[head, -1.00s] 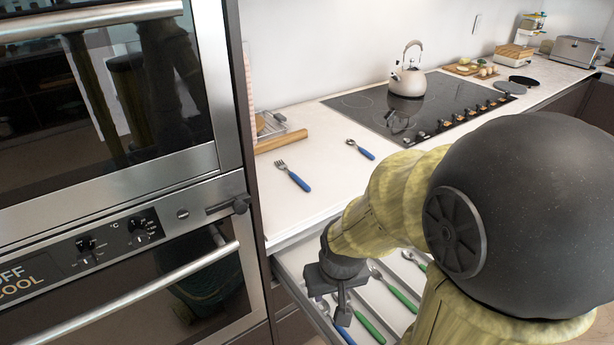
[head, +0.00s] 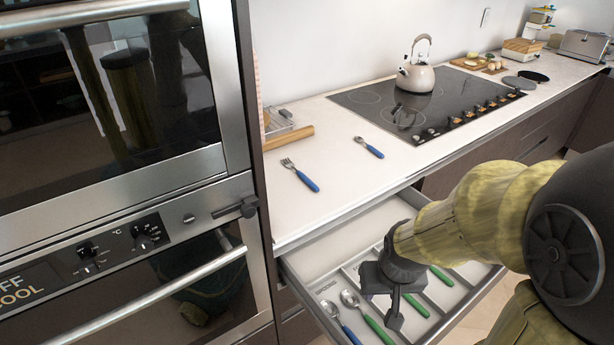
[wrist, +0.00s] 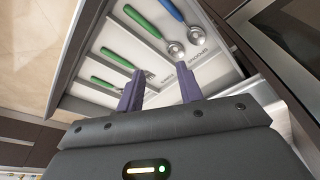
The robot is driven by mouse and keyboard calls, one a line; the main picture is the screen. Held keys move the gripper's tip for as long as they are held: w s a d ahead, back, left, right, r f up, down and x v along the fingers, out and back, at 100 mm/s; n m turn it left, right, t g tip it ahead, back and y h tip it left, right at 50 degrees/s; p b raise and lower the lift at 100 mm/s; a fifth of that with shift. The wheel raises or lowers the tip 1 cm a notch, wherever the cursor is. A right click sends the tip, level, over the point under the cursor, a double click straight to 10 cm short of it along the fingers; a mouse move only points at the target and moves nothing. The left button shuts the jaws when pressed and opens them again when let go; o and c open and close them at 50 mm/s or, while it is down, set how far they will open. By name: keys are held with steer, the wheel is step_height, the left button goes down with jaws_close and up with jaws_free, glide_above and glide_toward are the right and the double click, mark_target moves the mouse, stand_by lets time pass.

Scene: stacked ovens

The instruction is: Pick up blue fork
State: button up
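A blue-handled fork (head: 301,175) lies on the white counter near its left end, tines toward the back left. My gripper (head: 394,312) is over the open drawer (head: 318,259), lower and to the right of that fork, and apart from it. In the wrist view my gripper (wrist: 160,90) has its two fingers spread with nothing between them. The fork on the counter does not show in the wrist view. The drawer holds a blue-handled spoon (head: 336,315) and a green-handled spoon (head: 365,318), which also show in the wrist view, plus other green-handled utensils (head: 414,304).
A second blue-handled utensil (head: 369,147) lies on the counter right of the fork. A rolling pin (head: 288,138) and a wire rack (head: 279,121) are behind the fork. The stacked ovens (head: 125,170) stand at left. A kettle (head: 416,76) sits on the cooktop (head: 440,105).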

steer(key=shift+o, duration=0.6)
steer(key=n+t+y+p, duration=0.7)
steer(key=t+p, duration=0.2)
steer(key=p, duration=0.8)
glide_toward(330, 206)
step_height(330, 206, up, 4)
steer(key=s+d, duration=0.1)
steer(key=d, duration=0.1)
steer(key=shift+s+a+r+b, duration=0.1)
steer(key=shift+s+a+b, duration=0.15)
steer(key=shift+b, duration=0.05)
steer(key=p+x, duration=0.3)
steer(key=x, duration=0.9)
steer(key=shift+a, duration=0.2)
